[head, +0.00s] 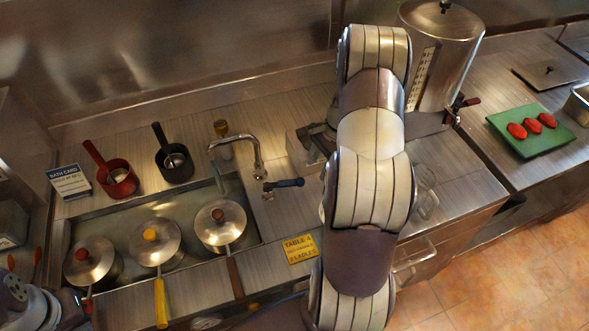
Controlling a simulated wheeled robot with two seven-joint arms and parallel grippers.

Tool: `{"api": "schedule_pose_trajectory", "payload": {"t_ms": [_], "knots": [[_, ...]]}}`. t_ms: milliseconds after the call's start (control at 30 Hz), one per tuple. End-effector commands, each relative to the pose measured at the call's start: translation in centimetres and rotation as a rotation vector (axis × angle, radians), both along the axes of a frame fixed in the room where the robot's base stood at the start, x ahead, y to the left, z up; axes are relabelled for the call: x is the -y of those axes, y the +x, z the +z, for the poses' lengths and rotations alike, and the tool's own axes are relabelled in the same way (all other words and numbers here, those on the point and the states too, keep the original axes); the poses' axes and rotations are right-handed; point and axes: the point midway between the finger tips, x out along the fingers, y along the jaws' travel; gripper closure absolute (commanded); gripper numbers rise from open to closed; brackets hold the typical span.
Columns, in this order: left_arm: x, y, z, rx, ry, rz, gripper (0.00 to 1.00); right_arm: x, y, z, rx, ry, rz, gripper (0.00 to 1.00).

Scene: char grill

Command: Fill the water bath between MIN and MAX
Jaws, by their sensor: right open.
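The water bath (118,220) is a steel basin sunk in the counter. Three lidded pots with red (94,262), yellow (154,247) and brown (221,226) handles stand in it. Its grey interior shows, but I cannot make out a water level or MIN and MAX marks. A steel tap (258,160) arches over the basin's back right corner, with a dark lever (284,184) at its right. No stream is visible. My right gripper (312,142) is open behind the tap's right side, partly hidden by my arm. My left gripper (82,303) is at the lower left, its jaws unclear.
A red ladle pot (117,180) and a black one (174,162) stand behind the bath, beside a blue bath card (69,182). A yellow table card (299,248) lies at the front. A steel urn (446,50) and a green board (532,131) are at the right.

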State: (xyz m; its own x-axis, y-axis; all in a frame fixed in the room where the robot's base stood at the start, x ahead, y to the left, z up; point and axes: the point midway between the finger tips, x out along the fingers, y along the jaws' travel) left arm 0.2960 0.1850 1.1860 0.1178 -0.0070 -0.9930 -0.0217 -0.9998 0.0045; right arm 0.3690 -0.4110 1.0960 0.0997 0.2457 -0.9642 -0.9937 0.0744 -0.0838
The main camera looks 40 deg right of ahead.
Motion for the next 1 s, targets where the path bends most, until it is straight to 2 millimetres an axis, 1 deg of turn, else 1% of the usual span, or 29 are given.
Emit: {"api": "schedule_pose_trajectory", "payload": {"t_ms": [33, 67, 100, 133, 167, 267, 367, 600, 700, 833, 1000], "knots": [[0.0, 0.0, 0.4, 0.000, 0.000, 0.000, 1.00, 1.3, 1.3, 0.3, 0.002, 0.044, -0.148, 0.51], [0.0, 0.0, 0.2, 0.000, 0.000, 0.000, 1.00, 1.5, 2.5, 0.4, 0.003, 0.074, -0.232, 0.51], [0.0, 0.0, 0.1, 0.000, 0.000, 0.000, 1.00, 1.6, 3.7, 1.2, 0.005, 0.104, -0.322, 0.51], [0.0, 0.0, 0.1, 0.000, 0.000, 0.000, 1.00, 1.5, 4.0, 1.7, -0.001, 0.125, -0.371, 0.51], [0.0, 0.0, 0.1, 0.000, 0.000, 0.000, 1.00, 1.2, 4.0, 1.7, -0.017, 0.144, -0.408, 0.51], [0.0, 0.0, 0.3, -0.001, 0.000, 0.000, 1.00, 0.7, 4.0, 1.4, -0.043, 0.163, -0.459, 0.51], [0.0, 0.0, 1.1, -0.001, 0.000, 0.000, 1.00, 0.1, 4.2, 0.0, -0.046, 0.163, -0.461, 0.51], [0.0, 0.0, 3.2, 0.000, 0.000, 0.000, 1.00, -2.0, 5.4, -5.6, -0.044, 0.160, -0.457, 0.51], [0.0, 0.0, 3.7, 0.000, 0.000, 0.000, 1.00, -2.6, 5.8, -7.5, -0.043, 0.157, -0.456, 0.51], [0.0, 0.0, 4.1, 0.000, 0.000, 0.000, 1.00, -3.0, 6.2, -9.1, -0.041, 0.157, -0.456, 0.51], [0.0, 0.0, 4.1, 0.000, 0.000, 0.000, 1.00, -3.2, 6.3, -9.9, -0.039, 0.155, -0.455, 0.51]]}}
